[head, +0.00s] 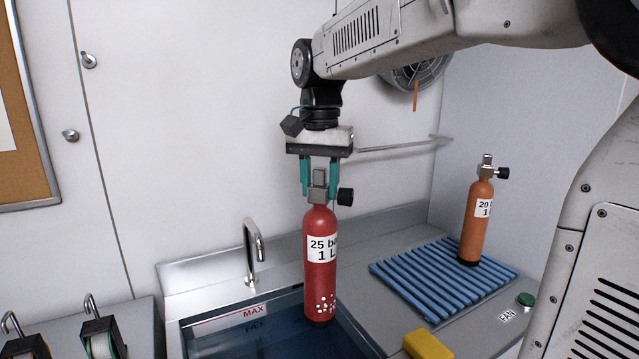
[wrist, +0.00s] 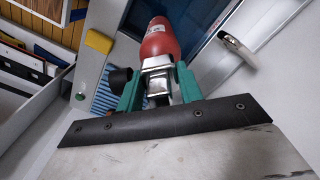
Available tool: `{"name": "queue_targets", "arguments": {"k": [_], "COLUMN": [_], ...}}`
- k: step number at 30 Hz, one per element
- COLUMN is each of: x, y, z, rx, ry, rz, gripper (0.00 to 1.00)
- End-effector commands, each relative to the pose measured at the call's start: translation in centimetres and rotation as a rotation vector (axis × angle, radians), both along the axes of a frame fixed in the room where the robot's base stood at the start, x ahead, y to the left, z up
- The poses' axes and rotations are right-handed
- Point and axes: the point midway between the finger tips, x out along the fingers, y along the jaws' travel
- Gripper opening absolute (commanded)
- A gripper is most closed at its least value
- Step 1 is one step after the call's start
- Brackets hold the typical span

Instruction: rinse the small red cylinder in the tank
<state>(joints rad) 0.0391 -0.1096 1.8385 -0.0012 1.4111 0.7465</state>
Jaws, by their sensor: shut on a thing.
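The small red cylinder (head: 320,265) hangs upright below my gripper (head: 320,180) in the head view. The teal fingers are shut on the metal valve at its top. Its label reads "25 b..." and "1 L", partly cut off by its curve. Its lower end is in front of the right part of the water tank (head: 172,325); whether the base touches the water I cannot tell. In the wrist view the red cylinder (wrist: 160,40) points away from my gripper (wrist: 158,88), with the dark tank beyond it.
A tap (head: 252,250) stands at the tank's back edge. An orange cylinder (head: 480,220) stands on a blue slatted rack (head: 420,285) at right. A yellow block (head: 427,345) and a green button (head: 525,299) are near the front right. Hooked items (head: 100,335) sit at left.

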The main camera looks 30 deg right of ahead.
Motion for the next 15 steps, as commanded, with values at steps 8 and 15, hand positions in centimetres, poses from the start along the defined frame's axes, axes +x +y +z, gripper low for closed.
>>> {"name": "queue_targets", "arguments": {"k": [8,15], "x": [0.0,0.0], "y": [0.0,0.0], "z": [-0.8,-3.2], "rx": [0.000,0.000], "ry": [-0.003,-0.001], "rz": [0.000,0.000], "gripper": [0.00,0.00]}}
